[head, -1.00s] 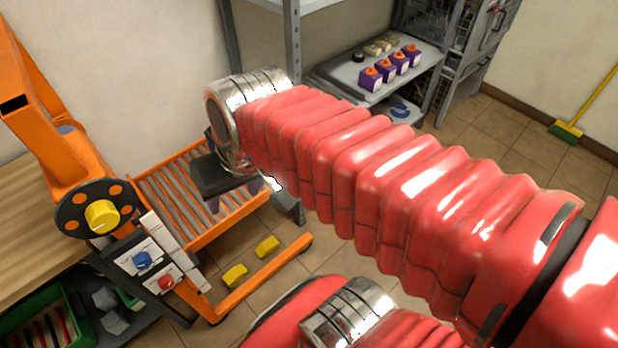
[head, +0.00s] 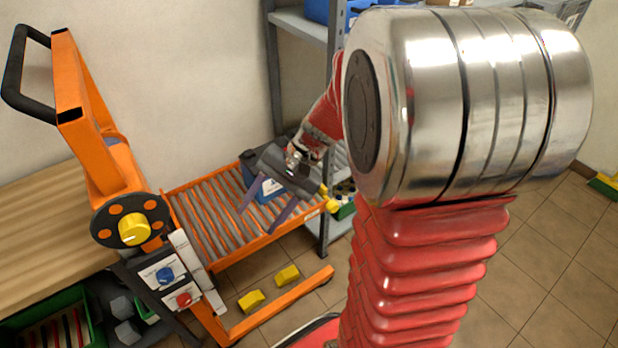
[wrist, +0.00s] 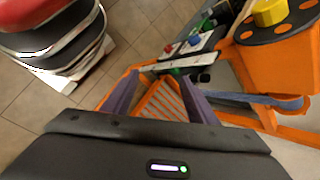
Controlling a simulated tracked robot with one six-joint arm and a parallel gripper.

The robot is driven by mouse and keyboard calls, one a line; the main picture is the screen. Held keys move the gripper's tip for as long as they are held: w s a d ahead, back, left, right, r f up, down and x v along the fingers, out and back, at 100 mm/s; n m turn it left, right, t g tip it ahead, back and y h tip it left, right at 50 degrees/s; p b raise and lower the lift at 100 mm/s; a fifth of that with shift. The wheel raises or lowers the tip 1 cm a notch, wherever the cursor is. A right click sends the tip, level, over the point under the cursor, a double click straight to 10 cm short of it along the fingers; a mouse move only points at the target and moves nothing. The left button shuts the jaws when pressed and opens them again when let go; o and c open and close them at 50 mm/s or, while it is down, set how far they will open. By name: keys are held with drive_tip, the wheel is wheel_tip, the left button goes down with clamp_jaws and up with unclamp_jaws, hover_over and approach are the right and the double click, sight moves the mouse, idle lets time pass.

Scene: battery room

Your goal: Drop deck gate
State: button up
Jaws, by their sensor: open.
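The orange lift trolley (head: 82,120) stands at the left, with a roller deck (head: 213,222) edged by an orange rail. I cannot single out the deck gate for certain. A control panel (head: 172,282) on the trolley bears a blue knob (head: 165,274) and a red knob (head: 184,299). My gripper (head: 266,207) hangs over the right part of the deck, its two purple fingers open, with nothing seen between them.
A blue box with a white label (head: 270,187) is at the deck's far right, partly hidden by my gripper. Shelving (head: 303,24) stands behind. Yellow blocks (head: 288,274) sit by the trolley's orange leg. A wooden bench (head: 45,222) is at the left.

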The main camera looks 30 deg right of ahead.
drive_tip(key=w+d+f+m+t+y, duration=0.2)
drive_tip(key=w+d+f+m+t, duration=0.25)
drive_tip(key=d+f+m, duration=0.35)
drive_tip(key=w+d+f+m+t+y, duration=0.2)
drive_tip(key=w+d+f+m+t, duration=0.3)
drive_tip(key=d+f, duration=0.5)
drive_tip(key=m+t+h, duration=0.7)
drive_tip(key=m+h, duration=0.4)
drive_tip(key=m, duration=0.4)
approach(335, 210)
drive_tip(key=s, duration=0.5)
drive_tip(key=shift+w+d+f, duration=0.1)
drive_tip(key=shift+w+d, duration=0.05)
drive_tip(key=shift+w, duration=0.05)
drive_tip(key=shift+w+n, duration=0.1)
drive_tip(key=shift+n, duration=0.2)
drive_tip(key=w, duration=1.3)
drive_tip(key=shift+w+a, duration=0.2)
drive_tip(key=shift+w, duration=0.15)
drive_tip(key=shift+c, duration=0.7)
